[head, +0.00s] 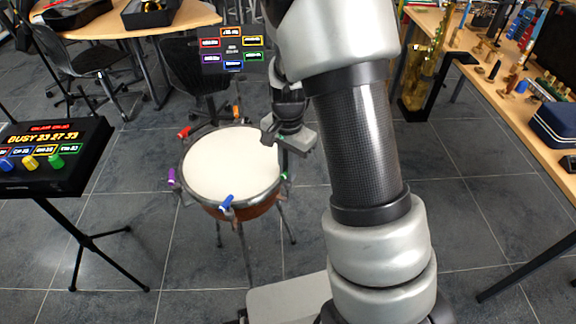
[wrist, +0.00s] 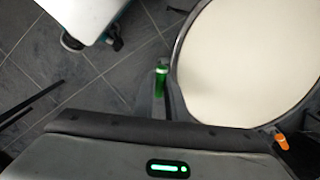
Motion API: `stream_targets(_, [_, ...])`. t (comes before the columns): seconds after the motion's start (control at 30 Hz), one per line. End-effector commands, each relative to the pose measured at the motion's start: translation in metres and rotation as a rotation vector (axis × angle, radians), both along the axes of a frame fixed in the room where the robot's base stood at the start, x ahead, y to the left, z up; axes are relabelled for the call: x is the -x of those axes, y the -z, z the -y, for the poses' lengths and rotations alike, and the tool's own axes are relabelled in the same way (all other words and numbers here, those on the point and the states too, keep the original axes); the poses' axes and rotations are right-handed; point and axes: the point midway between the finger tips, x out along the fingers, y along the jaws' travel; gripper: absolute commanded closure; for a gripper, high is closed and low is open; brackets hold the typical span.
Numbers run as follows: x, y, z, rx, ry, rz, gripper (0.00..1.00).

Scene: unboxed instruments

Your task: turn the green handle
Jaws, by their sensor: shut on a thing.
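A drum (head: 232,165) with a pale round head stands on thin legs in the middle of the head view. Its green handle (head: 285,177) is at the right side of the rim, largely hidden by my gripper (head: 284,167). In the wrist view the green handle (wrist: 160,82) stands beside the drum's rim, between my fingers. My gripper is shut on it. The drum also bears a red handle (head: 184,132), a purple handle (head: 171,176), a blue handle (head: 227,201) and an orange handle (head: 236,111).
A display panel (head: 232,48) with coloured labels is behind the drum. At left, a black box (head: 80,166) with a lit screen and coloured knobs stands on a tripod. A wooden bench (head: 540,138) runs along the right. Chairs stand behind. The floor around the drum is mostly open.

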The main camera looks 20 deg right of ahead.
Motion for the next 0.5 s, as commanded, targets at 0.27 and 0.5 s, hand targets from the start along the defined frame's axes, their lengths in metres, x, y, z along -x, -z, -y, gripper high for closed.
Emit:
stream_targets(0.27, [-0.0002,-0.0003,-0.0002,-0.001,0.011,0.001,1.00])
stream_targets(0.5, [-0.0002,-0.0003,-0.0002,-0.001,0.010,0.001,0.77])
